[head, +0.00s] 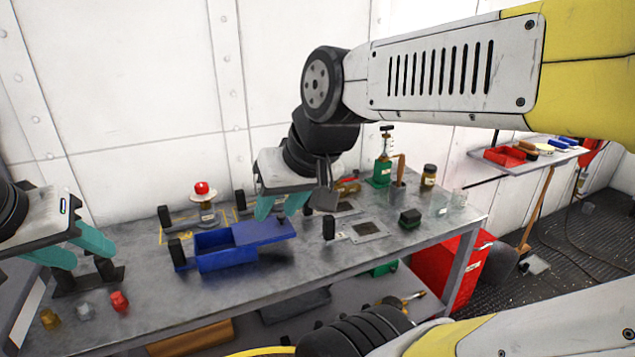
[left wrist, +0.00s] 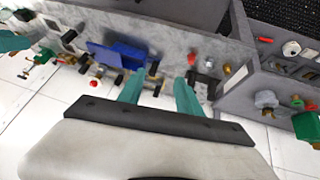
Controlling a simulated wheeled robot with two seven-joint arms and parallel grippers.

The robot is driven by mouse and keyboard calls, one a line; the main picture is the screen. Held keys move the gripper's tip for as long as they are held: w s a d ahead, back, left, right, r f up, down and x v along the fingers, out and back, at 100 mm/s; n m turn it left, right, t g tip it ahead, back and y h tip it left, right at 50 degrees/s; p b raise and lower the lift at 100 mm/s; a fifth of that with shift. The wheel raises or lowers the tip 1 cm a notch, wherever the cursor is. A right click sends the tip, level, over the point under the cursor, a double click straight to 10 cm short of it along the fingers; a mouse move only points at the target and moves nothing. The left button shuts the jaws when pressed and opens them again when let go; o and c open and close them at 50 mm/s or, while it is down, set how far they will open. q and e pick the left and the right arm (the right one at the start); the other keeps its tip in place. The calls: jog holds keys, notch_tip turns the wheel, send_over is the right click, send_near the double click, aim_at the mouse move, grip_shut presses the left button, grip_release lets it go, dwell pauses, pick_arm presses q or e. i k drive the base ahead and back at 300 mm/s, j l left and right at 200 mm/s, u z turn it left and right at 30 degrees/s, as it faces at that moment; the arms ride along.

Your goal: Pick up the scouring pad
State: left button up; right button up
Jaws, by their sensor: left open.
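The scouring pad is most likely the small dark green block (head: 410,218) on the bench, right of the middle in the head view. I cannot pick it out surely in the left wrist view. My left gripper (head: 72,252) is open and empty at the bench's left end, far from the pad. Its teal fingers also show apart in the left wrist view (left wrist: 159,92). My right gripper (head: 281,204) is over the blue bin, left of the pad, with its teal fingers apart and nothing seen between them. A teal fingertip shows at the left wrist view's left edge.
A blue bin (head: 228,262) stands mid-bench. A red-topped button (head: 202,189) stands behind it. A green pump-like device (head: 382,170), a brown jar (head: 429,175) and a glass (head: 459,197) are behind the pad. Small pieces, one a red knob (head: 119,301), lie at front left.

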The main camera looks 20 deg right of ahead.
aim_at(407, 220)
jog(key=z, duration=1.7)
